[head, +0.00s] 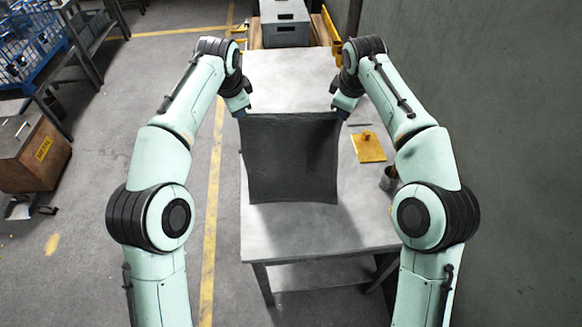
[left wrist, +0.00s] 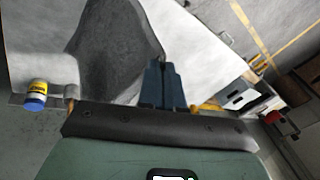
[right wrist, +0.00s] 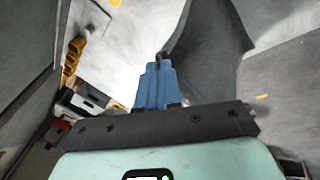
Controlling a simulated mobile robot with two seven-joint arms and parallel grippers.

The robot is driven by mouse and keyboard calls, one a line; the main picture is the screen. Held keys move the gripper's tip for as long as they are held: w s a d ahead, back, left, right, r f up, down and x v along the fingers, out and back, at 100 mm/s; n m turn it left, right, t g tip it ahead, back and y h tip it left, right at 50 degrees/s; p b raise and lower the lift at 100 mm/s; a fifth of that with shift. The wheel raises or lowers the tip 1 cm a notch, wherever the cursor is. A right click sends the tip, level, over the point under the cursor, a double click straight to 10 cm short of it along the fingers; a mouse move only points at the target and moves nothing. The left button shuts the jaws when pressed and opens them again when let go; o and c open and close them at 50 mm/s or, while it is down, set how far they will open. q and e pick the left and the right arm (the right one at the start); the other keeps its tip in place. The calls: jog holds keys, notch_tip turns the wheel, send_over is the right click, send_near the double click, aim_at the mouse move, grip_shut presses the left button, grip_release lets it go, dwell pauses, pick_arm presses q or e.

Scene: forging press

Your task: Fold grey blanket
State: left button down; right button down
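The dark grey blanket (head: 293,160) hangs spread between my two grippers in the head view, its far edge held up and its body hanging towards me over the table. My left gripper (head: 241,113) is at its far left corner, and its fingers (left wrist: 162,65) look closed on the cloth in the left wrist view. My right gripper (head: 343,113) is at the far right corner, and its fingers (right wrist: 160,60) look closed on the cloth in the right wrist view. The light grey table (head: 290,82) lies beneath; whether the lower edge touches it is unclear.
A yellow pad (head: 369,147) with a small knob and a dark cup (head: 389,179) stand at the table's right side. A grey box (head: 284,22) is at the far end. A wooden bin (head: 35,155) and blue crate (head: 28,45) are at left. A wall (head: 510,160) is close on the right.

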pick_arm(q)
jog(key=shift+w+a, duration=0.15)
jog(key=shift+w, duration=0.15)
pick_arm(e)
jog(key=shift+w+d, duration=0.2)
jog(key=shift+w, duration=0.1)
pick_arm(q)
jog(key=shift+f, duration=0.15)
pick_arm(e)
jog(key=shift+f, duration=0.15)
